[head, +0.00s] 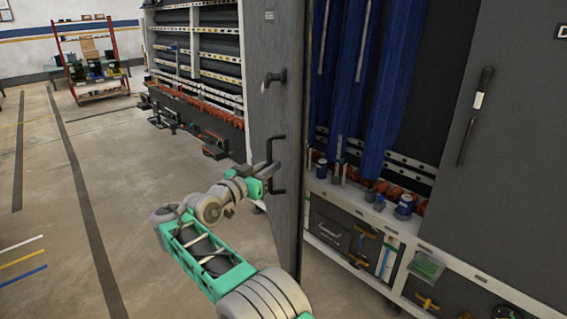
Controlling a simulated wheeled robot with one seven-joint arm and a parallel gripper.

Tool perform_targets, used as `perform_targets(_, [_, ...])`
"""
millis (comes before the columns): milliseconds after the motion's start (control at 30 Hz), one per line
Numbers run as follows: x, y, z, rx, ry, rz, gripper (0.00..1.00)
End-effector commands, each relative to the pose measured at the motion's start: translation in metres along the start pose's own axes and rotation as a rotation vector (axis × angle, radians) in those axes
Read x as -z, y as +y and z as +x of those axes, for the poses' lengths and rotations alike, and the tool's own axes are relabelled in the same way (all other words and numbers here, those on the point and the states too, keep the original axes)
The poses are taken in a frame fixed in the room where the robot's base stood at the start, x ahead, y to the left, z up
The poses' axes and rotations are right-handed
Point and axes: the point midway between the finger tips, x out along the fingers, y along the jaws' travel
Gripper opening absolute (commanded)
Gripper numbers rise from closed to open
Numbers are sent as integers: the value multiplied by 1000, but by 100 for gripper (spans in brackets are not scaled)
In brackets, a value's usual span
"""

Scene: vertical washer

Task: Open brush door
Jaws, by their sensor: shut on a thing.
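A tall dark grey door (270,60) stands swung open, seen nearly edge-on in the middle of the head view. It has a small black knob latch (274,79) higher up and a black bar handle (279,165) lower down. My gripper (270,172) is at the lower bar handle, on the left side of the door, shut on it. The fingertips are small in view and partly merge with the handle. Behind the door, the open bay shows blue vertical brushes (352,85) in the machine.
A second grey door (505,130) with a long black handle (474,115) is shut at the right. Cans (403,207) stand on the ledge inside the bay. A red-framed shelf (92,62) stands far left. The floor (60,210) at left is clear.

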Motion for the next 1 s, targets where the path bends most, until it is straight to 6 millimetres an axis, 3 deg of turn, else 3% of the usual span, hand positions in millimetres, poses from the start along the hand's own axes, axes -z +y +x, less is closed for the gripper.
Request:
perform_targets(600, [3,-11,-8,-5,3,2,0])
perform_targets(633, [3,-11,-8,-4,3,2,16])
perform_targets(867, [2,-11,-8,-5,2,1,35])
perform_targets(1000, [1,-10,-8,-7,2,1,36])
